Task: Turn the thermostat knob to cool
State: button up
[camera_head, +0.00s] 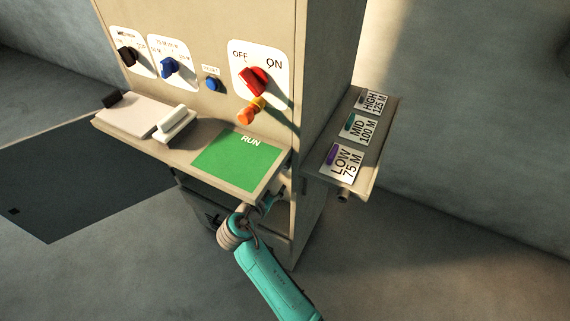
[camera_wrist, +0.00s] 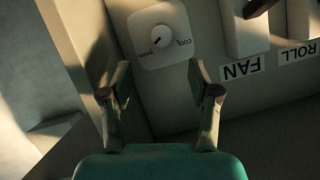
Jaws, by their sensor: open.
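The thermostat knob (camera_wrist: 163,33) is a pale round dial on a white plate (camera_wrist: 180,60) in the wrist view. Its dark mark points down and left, toward a small word too blurred to read. The word COOL shows upside down at its lower right. My gripper (camera_wrist: 160,84) is open and empty. Its two fingers point toward the plate, one on either side below the knob, apart from it. In the head view my gripper (camera_head: 272,200) is partly hidden below the front shelf's right corner, and the thermostat knob is not seen there.
Beside the thermostat are FAN (camera_wrist: 242,68) and ROLL (camera_wrist: 298,53) labels with controls above them. The head view shows a cabinet with a red OFF/ON knob (camera_head: 252,82), an orange knob (camera_head: 248,114), a green RUN mat (camera_head: 232,165) and a side shelf (camera_head: 368,178) with cards.

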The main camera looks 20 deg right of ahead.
aim_at(285, 166)
jog(key=x, duration=1.1)
jog(key=shift+w, duration=0.25)
jog(key=shift+r, duration=0.2)
jog(key=c, duration=1.2)
